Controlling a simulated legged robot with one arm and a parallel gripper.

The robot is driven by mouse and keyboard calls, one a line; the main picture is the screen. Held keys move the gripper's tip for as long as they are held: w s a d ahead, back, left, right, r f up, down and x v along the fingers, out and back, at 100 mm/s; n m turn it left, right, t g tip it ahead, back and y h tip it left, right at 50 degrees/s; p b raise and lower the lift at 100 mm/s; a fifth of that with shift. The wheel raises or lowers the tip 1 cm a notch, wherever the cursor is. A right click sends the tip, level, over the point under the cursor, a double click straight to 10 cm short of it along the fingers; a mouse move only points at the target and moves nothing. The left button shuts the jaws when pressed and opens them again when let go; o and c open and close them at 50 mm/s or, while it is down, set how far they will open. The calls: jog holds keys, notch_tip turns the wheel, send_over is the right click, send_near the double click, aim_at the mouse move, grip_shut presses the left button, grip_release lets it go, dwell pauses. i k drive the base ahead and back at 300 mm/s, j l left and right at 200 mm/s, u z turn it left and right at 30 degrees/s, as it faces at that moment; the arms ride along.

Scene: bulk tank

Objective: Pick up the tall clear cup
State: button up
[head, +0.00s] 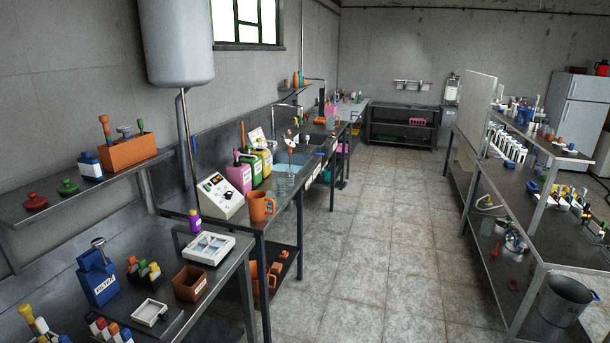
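A clear, see-through cup-like vessel (285,185) stands on the left workbench (226,231), behind and to the right of an orange mug (261,207). It is small in the head view, and its outline is faint against the bench. I cannot tell for sure that it is the tall clear cup. My gripper and arm are not in view.
A white instrument (219,196) and several coloured jugs (254,167) crowd the bench near the clear vessel. A tiled floor aisle (380,240) runs free between the left benches and the right shelving (540,250). A metal bucket (565,299) stands at lower right.

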aim_at(288, 169)
jog(key=i+l+z, duration=0.15)
jog(key=i, duration=0.7)
jog(key=i+z, duration=0.15)
jog(key=i, duration=0.75)
jog(key=i+u, duration=0.75)
jog(key=u, duration=0.15)
jog(key=i+l+u, duration=0.25)
jog(key=u, duration=0.2)
jog(key=i+u, duration=0.25)
jog(key=i+l+u, duration=0.25)
jog(key=j, duration=0.1)
